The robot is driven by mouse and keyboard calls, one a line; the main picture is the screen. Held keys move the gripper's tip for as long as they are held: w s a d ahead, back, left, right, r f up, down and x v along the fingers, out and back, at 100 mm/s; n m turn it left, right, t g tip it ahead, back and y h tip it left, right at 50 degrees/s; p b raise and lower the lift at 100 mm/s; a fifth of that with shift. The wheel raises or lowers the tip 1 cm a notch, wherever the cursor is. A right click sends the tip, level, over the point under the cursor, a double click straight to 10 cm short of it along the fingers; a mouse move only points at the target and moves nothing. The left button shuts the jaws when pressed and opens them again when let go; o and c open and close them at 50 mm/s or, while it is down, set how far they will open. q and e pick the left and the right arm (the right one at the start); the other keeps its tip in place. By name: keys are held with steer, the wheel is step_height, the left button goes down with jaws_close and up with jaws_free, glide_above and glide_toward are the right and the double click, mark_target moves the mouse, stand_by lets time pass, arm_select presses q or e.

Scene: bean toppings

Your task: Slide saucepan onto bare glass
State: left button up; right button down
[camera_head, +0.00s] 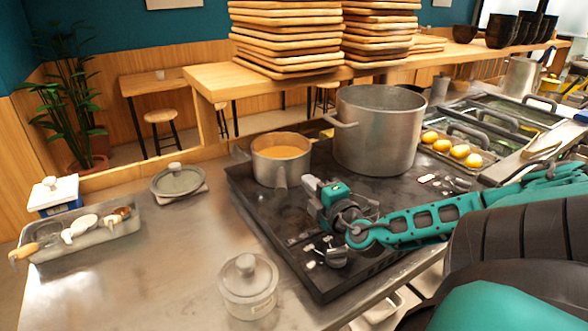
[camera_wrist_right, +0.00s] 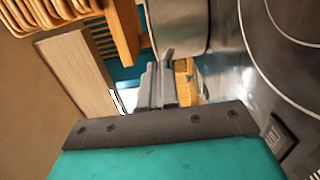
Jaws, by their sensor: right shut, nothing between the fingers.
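The grey saucepan (camera_head: 268,172), filled with something orange-brown, stands at the back left of the black glass cooktop (camera_head: 262,212). Its short handle points toward the front. My right gripper (camera_head: 308,182) is shut and empty, with its fingertips just right of the saucepan's handle; I cannot tell whether they touch it. In the right wrist view, the shut fingers (camera_wrist_right: 160,85) point toward a grey metal wall, likely the saucepan (camera_wrist_right: 180,28). Bare glass with ring markings (camera_wrist_right: 285,65) shows to their right. My left gripper is not in view.
A large stockpot (camera_head: 375,135) stands on the cooktop right of the saucepan. A lidded jar (camera_head: 248,288) stands on the counter in front. A lidded dish (camera_head: 177,181) and a utensil tray (camera_head: 95,240) are on the left. The cooktop's front left is clear.

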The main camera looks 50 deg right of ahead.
mark_target(288, 163)
steer(key=b+x, duration=0.1)
steer(key=x, duration=0.4)
steer(key=shift+w, duration=0.25)
steer(key=shift+x, duration=0.9)
steer(key=shift+w+d, duration=0.15)
